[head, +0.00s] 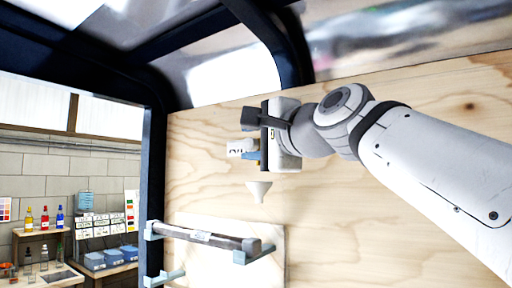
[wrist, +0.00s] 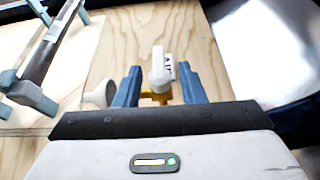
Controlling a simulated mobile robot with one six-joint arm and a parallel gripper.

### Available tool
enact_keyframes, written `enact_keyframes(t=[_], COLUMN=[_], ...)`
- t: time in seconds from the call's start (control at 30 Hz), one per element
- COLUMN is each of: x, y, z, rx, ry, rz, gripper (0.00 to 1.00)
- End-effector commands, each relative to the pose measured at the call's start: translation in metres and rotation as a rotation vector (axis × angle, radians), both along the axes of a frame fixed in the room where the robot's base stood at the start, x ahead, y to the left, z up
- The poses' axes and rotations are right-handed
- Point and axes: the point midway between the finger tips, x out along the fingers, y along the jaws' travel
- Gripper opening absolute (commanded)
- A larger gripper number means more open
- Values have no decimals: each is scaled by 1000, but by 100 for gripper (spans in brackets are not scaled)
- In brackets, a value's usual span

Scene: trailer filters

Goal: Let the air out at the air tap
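The air tap (wrist: 162,66) is a white piece with dark lettering on a yellow-brass fitting (wrist: 156,95), set on the plywood wall. It also shows in the head view (head: 238,147), just left of my gripper. My gripper (wrist: 158,76) is open, its two blue fingers apart with the tap between them in the picture. A gap shows on both sides of the tap, and I see no clear contact. In the head view my gripper (head: 250,142) partly hides the fitting.
A white funnel-shaped piece (head: 259,190) is on the wall below the tap. A dark tube (head: 205,236) lies in blue-grey brackets lower down. A dark frame post (head: 154,190) stands at left, with shelves of bottles and blue bins (head: 92,260) beyond it.

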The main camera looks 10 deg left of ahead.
Motion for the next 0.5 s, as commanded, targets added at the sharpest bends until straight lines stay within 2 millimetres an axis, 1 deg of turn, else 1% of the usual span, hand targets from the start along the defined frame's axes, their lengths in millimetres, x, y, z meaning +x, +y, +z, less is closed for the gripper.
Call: enact_keyframes(t=[0.1, 0.3, 0.4, 0.5], x=[14, 36, 44, 47], y=[15, 37, 44, 48], z=[1, 1, 0, 0], rx=[-4, -6, -6, -6], ry=[4, 3, 1, 1], rz=[3, 2, 0, 0], gripper=[36, 36, 36, 36])
